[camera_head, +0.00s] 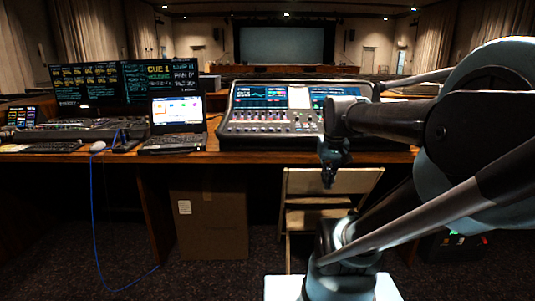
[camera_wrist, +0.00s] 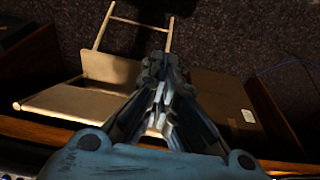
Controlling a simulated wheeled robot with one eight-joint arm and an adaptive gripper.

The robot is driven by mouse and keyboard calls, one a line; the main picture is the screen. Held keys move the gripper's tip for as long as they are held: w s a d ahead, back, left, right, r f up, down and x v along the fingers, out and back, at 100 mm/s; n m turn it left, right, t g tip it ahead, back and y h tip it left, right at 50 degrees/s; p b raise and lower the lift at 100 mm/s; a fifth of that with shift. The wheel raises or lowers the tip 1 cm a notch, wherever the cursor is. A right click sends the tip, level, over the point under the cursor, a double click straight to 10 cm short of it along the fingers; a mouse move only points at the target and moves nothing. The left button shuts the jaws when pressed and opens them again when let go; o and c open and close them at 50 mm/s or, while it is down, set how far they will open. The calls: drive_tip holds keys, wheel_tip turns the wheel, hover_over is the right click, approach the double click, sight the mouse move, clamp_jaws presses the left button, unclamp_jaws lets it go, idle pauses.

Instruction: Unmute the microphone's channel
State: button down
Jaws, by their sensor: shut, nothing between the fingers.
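The mixing desk (camera_head: 262,131) stands on the table in the middle of the head view, with lit screens along its top and rows of faders and small buttons below. The microphone's channel and its mute button are too small to tell apart. My gripper (camera_head: 329,178) hangs pointing down in front of the table edge, below and to the right of the desk's front, apart from it. In the wrist view my gripper (camera_wrist: 160,88) is shut and empty, above the wooden chair and the floor. My arm hides the right part of the desk.
A laptop (camera_head: 178,124), monitors (camera_head: 148,82) and a second console (camera_head: 75,130) stand to the left on the table. A wooden chair (camera_head: 331,182) and a cardboard box (camera_head: 211,222) stand below the table's front edge. A blue cable (camera_head: 92,215) hangs at left.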

drive_tip(key=s+f, duration=0.8)
drive_tip(key=f, duration=0.2)
drive_tip(key=shift+a+f, duration=0.15)
drive_tip(key=shift+a, duration=0.15)
drive_tip(key=shift+w+f, duration=0.2)
drive_tip(key=shift+w, duration=0.25)
idle(0.5)
